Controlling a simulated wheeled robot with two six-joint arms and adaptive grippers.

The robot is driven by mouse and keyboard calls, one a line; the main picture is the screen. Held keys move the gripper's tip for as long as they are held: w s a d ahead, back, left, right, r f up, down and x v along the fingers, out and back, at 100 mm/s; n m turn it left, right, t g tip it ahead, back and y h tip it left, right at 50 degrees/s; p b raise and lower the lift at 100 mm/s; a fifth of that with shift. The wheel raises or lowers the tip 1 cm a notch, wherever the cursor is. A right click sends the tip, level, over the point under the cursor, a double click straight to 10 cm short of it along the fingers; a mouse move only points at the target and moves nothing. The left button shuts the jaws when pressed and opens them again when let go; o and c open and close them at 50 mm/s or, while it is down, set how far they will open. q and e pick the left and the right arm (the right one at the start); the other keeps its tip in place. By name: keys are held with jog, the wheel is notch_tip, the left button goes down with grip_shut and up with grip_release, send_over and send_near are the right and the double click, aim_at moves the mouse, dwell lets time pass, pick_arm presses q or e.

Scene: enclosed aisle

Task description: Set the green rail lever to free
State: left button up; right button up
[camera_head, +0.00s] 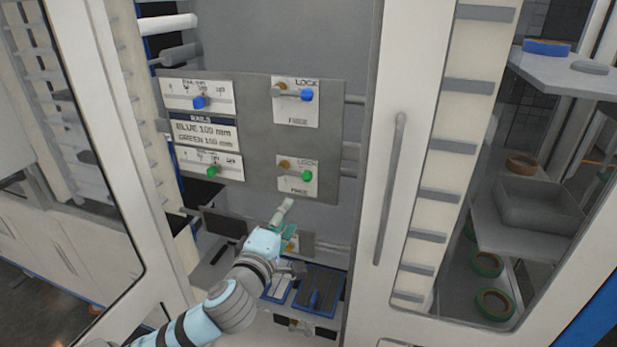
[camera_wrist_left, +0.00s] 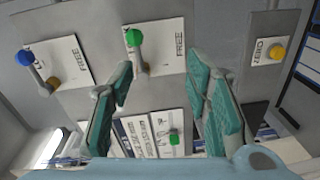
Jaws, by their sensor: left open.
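The green rail lever (camera_head: 307,175) is on the lower right plate of the grey panel, with a brass pivot and a green knob. Its knob lies to the right of the pivot, between the LOCK label above and the FREE label below. In the left wrist view the green knob (camera_wrist_left: 133,37) shows beyond the fingers, with FREE to its right. My left gripper (camera_head: 288,222) is below the panel, under the lever. Its teal fingers (camera_wrist_left: 150,80) are spread apart and empty, with no visible contact with the lever. My right gripper is out of view.
The blue lever (camera_head: 306,95) sits above the green one. Blue (camera_head: 199,103) and green (camera_head: 212,171) sliders are on the left. A yellow knob (camera_wrist_left: 277,53) marked ZERO is nearby. A door with a long handle (camera_head: 390,190) stands right; blue trays (camera_head: 343,300) lie below.

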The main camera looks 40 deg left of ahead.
aim_at(305, 179)
pick_arm(q)
jog(key=shift+n+t, duration=0.4)
jog(key=shift+n, duration=0.1)
jog(key=r+x, duration=0.1)
jog(key=x, duration=0.3)
jog(key=r+p+x, duration=0.1)
jog(key=x, duration=0.3)
jog(key=r+x, duration=0.1)
jog(key=x, duration=0.3)
jog(key=shift+w+d+p, duration=0.25)
jog(key=shift+w+p, duration=0.05)
jog(key=shift+w+a, duration=0.15)
jog(key=shift+w, duration=0.25)
jog(key=shift+c, duration=0.6)
grip_shut()
